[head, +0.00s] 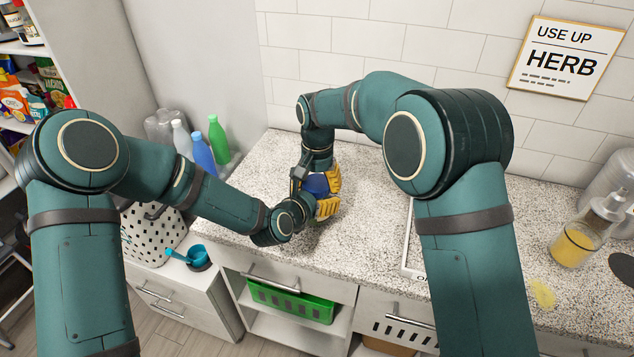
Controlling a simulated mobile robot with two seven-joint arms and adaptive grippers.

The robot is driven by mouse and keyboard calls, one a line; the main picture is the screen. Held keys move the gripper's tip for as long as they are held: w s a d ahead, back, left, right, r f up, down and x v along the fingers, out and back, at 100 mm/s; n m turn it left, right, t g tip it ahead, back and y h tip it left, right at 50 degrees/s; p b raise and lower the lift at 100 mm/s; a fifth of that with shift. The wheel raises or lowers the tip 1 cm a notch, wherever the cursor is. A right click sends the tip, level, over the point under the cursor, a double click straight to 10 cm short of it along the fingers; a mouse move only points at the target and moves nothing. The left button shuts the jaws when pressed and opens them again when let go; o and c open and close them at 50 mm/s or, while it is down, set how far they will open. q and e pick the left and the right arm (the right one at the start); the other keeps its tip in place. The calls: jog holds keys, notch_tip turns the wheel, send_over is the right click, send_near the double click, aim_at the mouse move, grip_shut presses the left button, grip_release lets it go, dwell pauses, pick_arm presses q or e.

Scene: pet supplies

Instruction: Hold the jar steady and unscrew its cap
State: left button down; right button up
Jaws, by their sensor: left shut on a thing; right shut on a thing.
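A dark blue jar (315,186) is on the speckled counter (365,215), mostly hidden by my grippers and wrists. My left gripper (326,207) comes in low from the left and is shut on the jar; its yellow fingers show at the jar's lower part. My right gripper (330,176) reaches down from above and is shut at the top of the jar, where the cap would be. The cap itself is hidden, so I cannot tell whether it has turned. I cannot tell whether the jar stands fully upright.
A teal scoop (193,255) lies low on the left cabinet. A yellow pump bottle (577,240) stands at right. A white-framed board (407,255) is partly behind my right arm. The counter's front edge is close to the jar.

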jog(key=shift+n, duration=0.7)
jog(key=o, duration=1.3)
jog(key=shift+c, duration=0.2)
jog(key=shift+r, duration=0.1)
jog(key=shift+o, duration=0.2)
jog(key=shift+r, duration=2.25)
jog(key=shift+r+m, duration=1.1)
jog(key=shift+r, duration=0.4)
jog(key=shift+f, duration=3.9)
